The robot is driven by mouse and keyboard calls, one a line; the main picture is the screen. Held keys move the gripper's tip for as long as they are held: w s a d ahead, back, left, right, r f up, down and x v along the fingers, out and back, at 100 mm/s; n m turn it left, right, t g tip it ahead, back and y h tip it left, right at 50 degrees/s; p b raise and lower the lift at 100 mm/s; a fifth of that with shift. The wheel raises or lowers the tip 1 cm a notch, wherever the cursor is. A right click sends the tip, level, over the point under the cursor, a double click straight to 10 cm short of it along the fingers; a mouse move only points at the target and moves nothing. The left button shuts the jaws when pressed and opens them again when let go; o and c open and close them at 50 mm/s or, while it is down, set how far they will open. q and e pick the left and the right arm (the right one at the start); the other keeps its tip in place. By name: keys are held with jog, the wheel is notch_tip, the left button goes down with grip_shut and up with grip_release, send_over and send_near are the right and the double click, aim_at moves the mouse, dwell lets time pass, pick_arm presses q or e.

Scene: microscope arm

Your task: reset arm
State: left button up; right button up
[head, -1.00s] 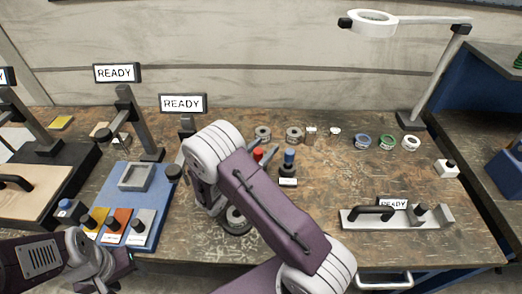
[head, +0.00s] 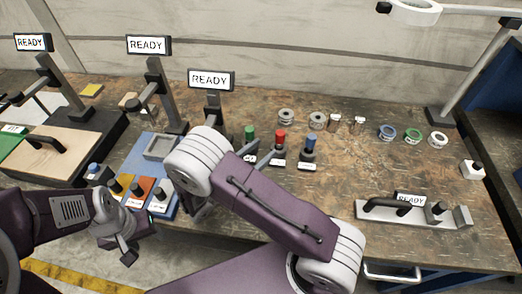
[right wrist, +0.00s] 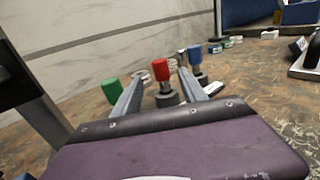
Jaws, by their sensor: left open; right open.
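My left gripper (head: 124,243) hangs open and empty over the floor, in front of the table's front edge. My right arm reaches over the table, and its wrist hides much of the right gripper in the head view. In the right wrist view, the right gripper (right wrist: 157,92) is open. The red-topped knob (right wrist: 162,75) shows between its fingers, with the green-topped knob (right wrist: 111,91) left and the blue-topped knob (right wrist: 195,58) right. I cannot tell whether a finger touches them. In the head view, the green (head: 249,133), red (head: 280,138) and blue (head: 311,142) tops stand upright in a row.
Dark stands with READY signs (head: 149,45) stand at left, beside a blue board (head: 147,147) with coloured blocks. A metal fixture with a black handle (head: 385,206) lies front right. Spools (head: 387,132) and a lamp post (head: 470,80) stand behind. The middle right tabletop is clear.

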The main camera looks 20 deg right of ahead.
jog(key=s+d+r+m+g+y+p, duration=0.1)
jog(key=s+d+r+m+g+p, duration=0.1)
jog(key=s+d+r+m+g, duration=0.4)
jog(key=s+d+r+m+g+y+p, duration=0.1)
jog(key=s+d+r+m+g+p, duration=0.1)
jog(key=d+r+m+g, duration=0.35)
jog(key=s+a+f+m+y+p, duration=0.25)
jog(key=s+f+m+y, duration=0.35)
jog(key=s+y, duration=0.35)
jog(key=w+a+f+m+t+y, duration=0.2)
jog(key=a, duration=0.3)
jog(key=w+a+f+m+t+y, duration=0.2)
jog(key=w+a+m+t+y, duration=0.1)
jog(key=a, duration=0.2)
jog(key=shift+a+m+b, duration=0.2)
jog(key=shift+m+b, duration=0.15)
